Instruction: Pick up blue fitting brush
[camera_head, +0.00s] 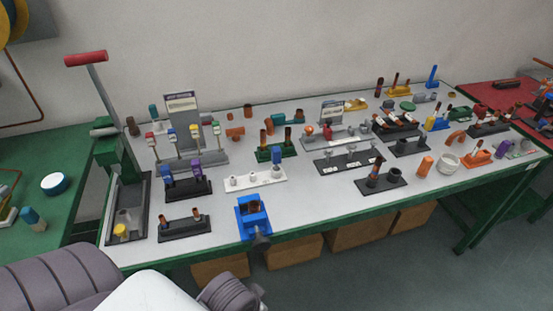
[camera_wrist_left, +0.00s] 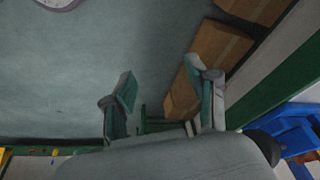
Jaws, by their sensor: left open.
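Several small items with blue parts stand on the grey table, and I cannot tell for sure which is the blue fitting brush. One has a blue top (camera_head: 173,135) in a rack of upright tools with coloured tops at the left. Another is a blue piece (camera_head: 168,172) beside a purple piece (camera_head: 197,171) in a black holder in front of that rack. My left gripper (camera_wrist_left: 165,90) is open and empty in the left wrist view, over the floor beside the table. Its fingers do not show in the head view. My right gripper is not in view.
A blue vise-like fixture (camera_head: 252,214) stands at the table's front edge; its blue body (camera_wrist_left: 235,152) is close to my left gripper. Cardboard boxes (camera_head: 293,252) sit under the table. A green press with a red handle (camera_head: 86,58) rises at the left. Many holders crowd the tabletop.

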